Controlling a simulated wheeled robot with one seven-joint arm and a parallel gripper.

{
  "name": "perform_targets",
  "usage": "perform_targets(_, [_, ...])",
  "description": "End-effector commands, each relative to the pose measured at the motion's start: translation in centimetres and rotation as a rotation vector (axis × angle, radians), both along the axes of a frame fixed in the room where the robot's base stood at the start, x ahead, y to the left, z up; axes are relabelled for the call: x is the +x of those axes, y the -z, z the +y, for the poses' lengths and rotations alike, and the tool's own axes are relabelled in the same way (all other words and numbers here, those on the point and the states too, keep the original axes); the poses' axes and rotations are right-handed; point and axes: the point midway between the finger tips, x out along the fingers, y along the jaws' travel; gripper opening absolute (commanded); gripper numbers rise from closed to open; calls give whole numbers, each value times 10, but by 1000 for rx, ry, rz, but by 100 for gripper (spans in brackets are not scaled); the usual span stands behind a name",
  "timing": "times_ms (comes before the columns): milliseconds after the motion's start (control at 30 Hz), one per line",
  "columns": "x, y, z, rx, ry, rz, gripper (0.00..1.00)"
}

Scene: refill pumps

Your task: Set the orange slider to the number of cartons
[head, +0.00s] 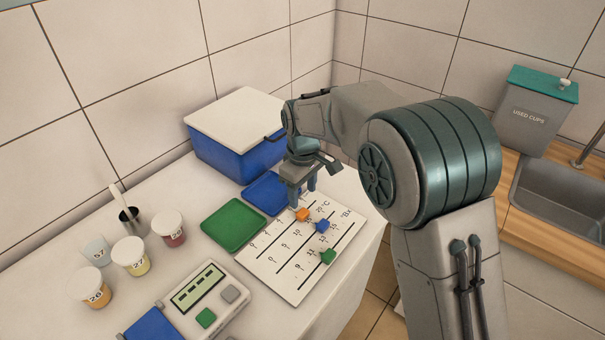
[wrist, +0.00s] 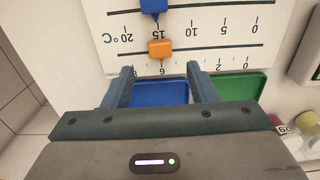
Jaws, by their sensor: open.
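The orange slider (head: 302,214) sits on the top track of a white board (head: 275,270). In the wrist view the orange slider (wrist: 160,48) is close to the 6 mark of a scale that appears upside down. My gripper (head: 299,198) is open, pointing down near the board's back edge. In the wrist view my gripper (wrist: 158,70) has its fingers either side of the slider's line, with the slider just beyond the tips and nothing held. No cartons can be made out.
A blue slider (head: 322,227) and a green slider (head: 328,256) sit on the other tracks. A green tray (head: 234,226), a blue tray (head: 262,186) and a blue cool box (head: 232,145) stand behind. Several numbered cups and a scale (head: 197,290) are to the left.

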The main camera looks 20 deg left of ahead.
Motion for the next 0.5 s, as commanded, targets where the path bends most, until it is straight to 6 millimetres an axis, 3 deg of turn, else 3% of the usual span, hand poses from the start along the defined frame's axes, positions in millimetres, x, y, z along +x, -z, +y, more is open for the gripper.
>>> perform_targets(233, [0, -50, 1, 2, -1, -3, 53])
perform_targets(500, [0, -71, 0, 0, -1, 0, 53])
